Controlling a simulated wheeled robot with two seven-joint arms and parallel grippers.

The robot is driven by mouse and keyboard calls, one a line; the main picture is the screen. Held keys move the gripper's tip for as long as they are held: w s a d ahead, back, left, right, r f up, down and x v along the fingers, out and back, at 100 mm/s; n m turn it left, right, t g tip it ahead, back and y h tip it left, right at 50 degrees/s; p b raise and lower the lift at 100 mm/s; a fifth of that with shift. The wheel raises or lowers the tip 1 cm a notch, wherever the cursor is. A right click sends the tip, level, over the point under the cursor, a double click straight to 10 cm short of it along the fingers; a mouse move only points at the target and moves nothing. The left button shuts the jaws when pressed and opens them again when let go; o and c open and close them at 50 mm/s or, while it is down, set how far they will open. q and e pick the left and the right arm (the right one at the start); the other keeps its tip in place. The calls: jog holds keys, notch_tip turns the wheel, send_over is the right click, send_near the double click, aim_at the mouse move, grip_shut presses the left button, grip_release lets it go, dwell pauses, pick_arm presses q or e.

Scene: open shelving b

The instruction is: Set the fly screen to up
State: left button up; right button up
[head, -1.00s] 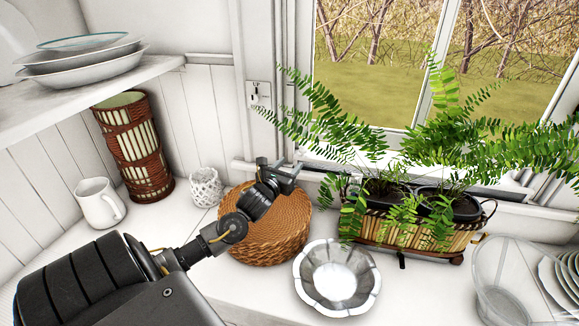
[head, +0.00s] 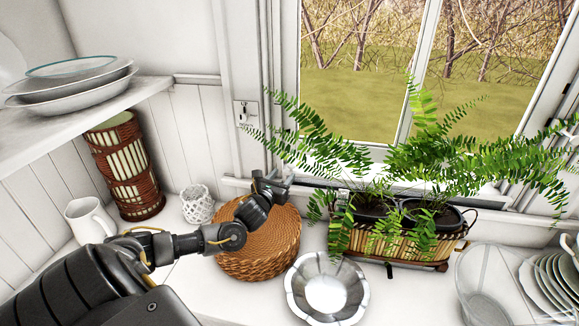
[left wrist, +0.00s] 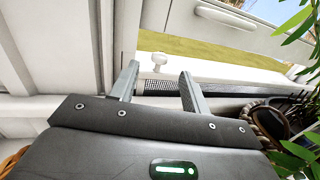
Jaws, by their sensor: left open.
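The fly screen appears to be the dark mesh strip (left wrist: 160,88) low at the window in the left wrist view. A white knob (left wrist: 158,62) stands just above it. In the head view the window (head: 350,100) shows grass and bare branches, and its lower edge is partly hidden by ferns. My left gripper (head: 279,182) is open and empty at the window's lower left corner, above the wicker basket. In the left wrist view its two fingers (left wrist: 160,80) point toward the mesh strip and knob, with the strip showing between them. I cannot tell whether they touch it. My right gripper is out of view.
A planter (head: 390,240) with ferns stands right of my left gripper, close to the window. Below are a round wicker basket (head: 262,255) and a metal bowl (head: 327,290). A wicker vase (head: 125,170), white jug (head: 88,220) and plate shelf (head: 90,108) are left.

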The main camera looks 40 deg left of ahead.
aim_at(290, 167)
pick_arm(q)
jog(key=p+x, duration=0.1)
jog(key=x, duration=0.5)
jog(key=shift+f, duration=0.1)
jog(key=shift+c, duration=0.2)
grip_shut()
